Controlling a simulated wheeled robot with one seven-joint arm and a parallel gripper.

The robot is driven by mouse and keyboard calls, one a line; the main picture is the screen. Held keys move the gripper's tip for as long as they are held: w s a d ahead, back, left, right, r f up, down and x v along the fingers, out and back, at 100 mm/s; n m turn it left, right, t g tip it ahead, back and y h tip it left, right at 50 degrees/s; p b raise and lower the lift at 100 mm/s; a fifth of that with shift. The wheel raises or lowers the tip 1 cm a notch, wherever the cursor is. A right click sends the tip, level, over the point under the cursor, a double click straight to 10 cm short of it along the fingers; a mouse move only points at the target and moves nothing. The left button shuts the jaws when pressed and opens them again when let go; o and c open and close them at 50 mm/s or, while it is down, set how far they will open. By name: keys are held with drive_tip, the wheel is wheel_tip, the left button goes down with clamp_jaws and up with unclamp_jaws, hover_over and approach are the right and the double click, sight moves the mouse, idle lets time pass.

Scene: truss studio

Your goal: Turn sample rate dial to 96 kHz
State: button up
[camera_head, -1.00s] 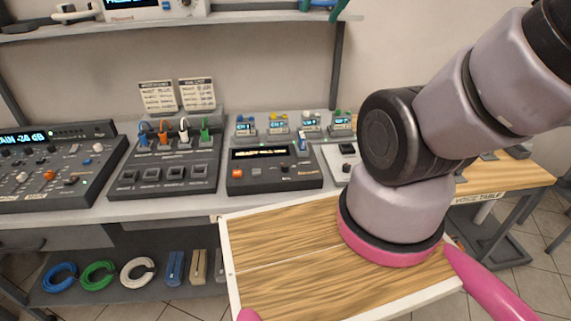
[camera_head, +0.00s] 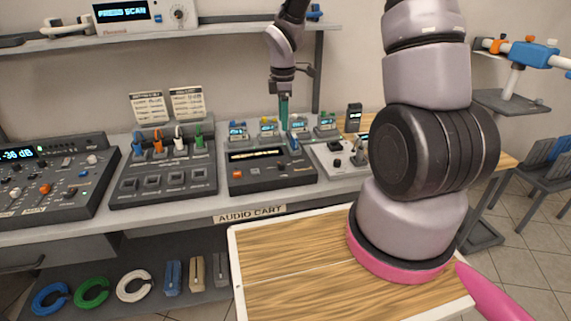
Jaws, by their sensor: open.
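My gripper (camera_head: 284,112) points down with its teal fingers above the back of the audio cart. It hangs just behind the dark recorder unit (camera_head: 269,177), near the small display modules, and appears empty. The fingers overlap closely in this view. The recorder has a lit display, an orange button and a small dark knob (camera_head: 282,167). To its right, a pale box (camera_head: 332,173) carries small black knobs. The lettering is too small to tell which knob is the sample rate dial.
A patch panel (camera_head: 165,185) with coloured plugs and a mixer (camera_head: 50,180) stand to the left. Small display modules (camera_head: 298,128) line the back. A shelf (camera_head: 200,24) with a scanner hangs above. My arm hides part of the right side.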

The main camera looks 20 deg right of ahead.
drive_tip(key=n, duration=0.2)
approach(281, 163)
drive_tip(key=shift+g, duration=0.3)
drive_tip(key=f, duration=0.8)
drive_tip(key=shift+w+d+f, duration=0.15)
drive_tip(key=shift+w+f, duration=0.1)
drive_tip(key=shift+f, duration=0.1)
clamp_jaws()
